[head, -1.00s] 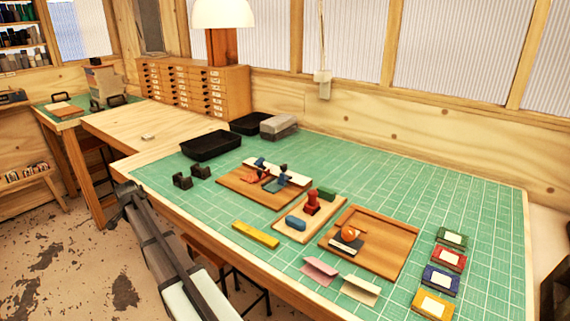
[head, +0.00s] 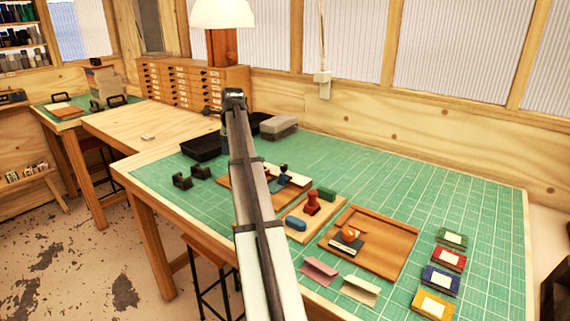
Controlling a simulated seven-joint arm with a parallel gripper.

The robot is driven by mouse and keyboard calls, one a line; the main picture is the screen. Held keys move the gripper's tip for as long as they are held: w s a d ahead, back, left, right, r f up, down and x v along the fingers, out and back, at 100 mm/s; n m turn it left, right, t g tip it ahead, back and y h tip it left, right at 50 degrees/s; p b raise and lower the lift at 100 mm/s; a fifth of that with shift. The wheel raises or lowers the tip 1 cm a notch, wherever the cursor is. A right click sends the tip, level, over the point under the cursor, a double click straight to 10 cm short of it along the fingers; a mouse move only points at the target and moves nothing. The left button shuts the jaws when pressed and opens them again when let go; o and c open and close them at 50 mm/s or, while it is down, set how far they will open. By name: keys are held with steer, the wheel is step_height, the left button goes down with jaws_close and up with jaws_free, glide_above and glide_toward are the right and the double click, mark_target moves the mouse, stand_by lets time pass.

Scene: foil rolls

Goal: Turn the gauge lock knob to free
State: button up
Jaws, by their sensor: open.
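My arm crosses the middle of the head view, over the front edge of the table. An orange round knob (head: 348,234) sits on a dark block with a pale edge, in a shallow wooden tray (head: 390,240). I cannot tell which knob is the gauge lock, or its setting.
A red stamp-like piece (head: 312,203) stands on a small board between a blue and a green block. Pink and cream folded cards (head: 320,270) lie in front. Coloured pads (head: 440,280) line the right. The green mat (head: 430,170) is clear at the back right.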

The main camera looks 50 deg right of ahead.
steer(key=s+d+r+m, duration=0.2)
steer(key=s+d+m, duration=0.2)
steer(key=s+d, duration=0.5)
steer(key=m+y, duration=0.2)
steer(key=m, duration=0.2)
glide_toward(284, 165)
steer(key=x, duration=0.8)
steer(key=shift+w+f, duration=0.15)
steer(key=shift+f, duration=0.1)
steer(key=c, duration=1)
